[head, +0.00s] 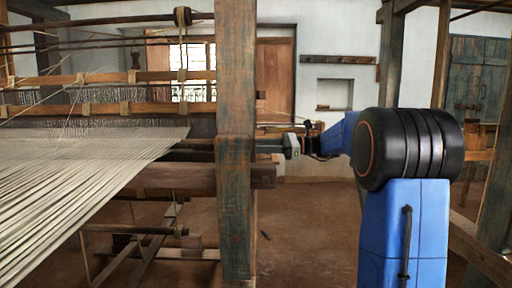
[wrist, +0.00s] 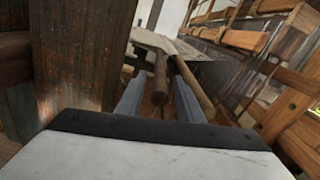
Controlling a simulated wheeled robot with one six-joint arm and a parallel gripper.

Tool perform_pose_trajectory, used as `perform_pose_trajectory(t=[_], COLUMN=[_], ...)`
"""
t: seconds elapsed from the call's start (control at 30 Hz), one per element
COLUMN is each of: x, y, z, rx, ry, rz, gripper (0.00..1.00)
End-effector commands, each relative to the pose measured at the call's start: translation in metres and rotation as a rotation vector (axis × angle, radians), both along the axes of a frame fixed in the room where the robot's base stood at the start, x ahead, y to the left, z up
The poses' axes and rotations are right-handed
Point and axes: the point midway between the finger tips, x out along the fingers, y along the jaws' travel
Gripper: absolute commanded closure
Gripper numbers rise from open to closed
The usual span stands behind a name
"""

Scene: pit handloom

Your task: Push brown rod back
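In the wrist view a dark brown rod (wrist: 160,80) runs away from me, its near end between the two grey-blue fingers of my gripper (wrist: 158,92). Gaps show between the rod and both fingers, so my gripper looks open and not closed on it. A lighter brown rod (wrist: 193,84) runs beside it on the right, close to the right finger; I cannot tell whether they touch. In the head view my gripper (head: 270,143) points left, just right of the upright post, by the loom's side. Which rod end it meets there is too small to tell.
A thick worn wooden post (head: 236,120) stands close to my gripper and hides part of the loom; a post also fills the wrist view's left (wrist: 75,60). Pale warp threads (head: 80,180) stretch at left. A heavy round beam (head: 180,179) lies below. Floor is open right of the post.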

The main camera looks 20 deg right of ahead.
Motion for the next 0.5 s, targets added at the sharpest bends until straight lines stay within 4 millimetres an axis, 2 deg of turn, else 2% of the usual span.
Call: perform_pose_trajectory(t=[0.03,0.1,0.13,0.37,0.5], x=[0.000,0.000,0.000,-0.003,-0.015], y=[0.000,0.000,0.000,0.001,0.006], z=[0.000,0.000,0.000,0.000,0.000], rx=[0.000,0.000,0.000,0.000,0.000], ry=[0.000,0.000,0.000,0.000,0.001], rz=[0.000,0.000,0.000,0.000,0.000], gripper=[0.79,0.95,1.00,1.00,1.00])
